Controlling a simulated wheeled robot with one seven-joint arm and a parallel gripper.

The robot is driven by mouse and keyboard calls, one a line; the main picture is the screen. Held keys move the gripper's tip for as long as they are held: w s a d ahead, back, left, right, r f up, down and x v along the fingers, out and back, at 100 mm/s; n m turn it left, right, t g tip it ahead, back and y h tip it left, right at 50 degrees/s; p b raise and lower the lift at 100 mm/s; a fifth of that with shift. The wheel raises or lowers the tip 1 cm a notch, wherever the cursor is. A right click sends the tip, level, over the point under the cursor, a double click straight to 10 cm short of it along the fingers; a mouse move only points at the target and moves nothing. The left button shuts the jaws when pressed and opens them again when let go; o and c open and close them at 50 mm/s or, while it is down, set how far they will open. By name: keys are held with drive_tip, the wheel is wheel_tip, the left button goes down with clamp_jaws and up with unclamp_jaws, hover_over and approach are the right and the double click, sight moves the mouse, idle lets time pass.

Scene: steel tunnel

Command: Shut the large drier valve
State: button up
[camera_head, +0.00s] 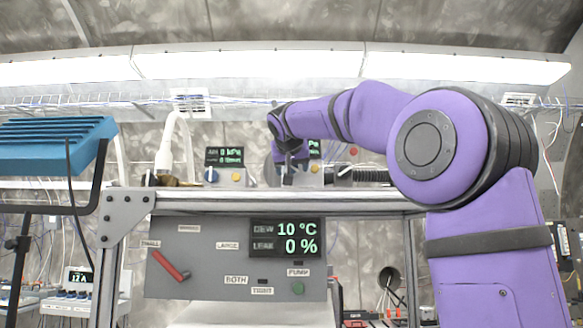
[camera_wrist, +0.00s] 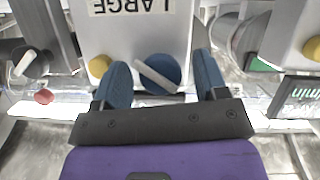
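In the wrist view a grey box labelled LARGE (camera_wrist: 135,30), its lettering upside down, carries a round blue knob (camera_wrist: 160,70) with a white pointer bar slanting across it. I take this knob for the large drier valve. My gripper (camera_wrist: 160,66) is open, with one blue finger on each side of the knob and small visible gaps. I cannot tell how deep the fingers reach around it. In the head view my gripper (camera_head: 288,155) is above the shelf and hides most of this box.
A similar box with a blue knob (camera_head: 211,175) stands left on the shelf (camera_head: 300,198). A yellow button (camera_wrist: 98,66) is beside the large knob. A dark valve with a white lever (camera_wrist: 27,62) is nearby. The front panel has a red lever (camera_head: 168,265) and a display (camera_head: 286,238).

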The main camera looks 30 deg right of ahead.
drive_tip(key=c, duration=0.9)
drive_tip(key=m+t+y, duration=0.1)
drive_tip(key=m+y, duration=0.1)
drive_tip(key=m, duration=0.1)
drive_tip(key=shift+s, duration=0.1)
drive_tip(key=m+t+y, duration=0.1)
drive_tip(key=m, duration=0.1)
drive_tip(key=m+t, duration=0.1)
drive_tip(key=m, duration=0.1)
drive_tip(key=shift+y, duration=0.4)
drive_tip(key=shift+m, duration=0.3)
drive_tip(key=o, duration=0.8)
drive_tip(key=shift+t, duration=0.3)
drive_tip(key=shift+o, duration=0.8)
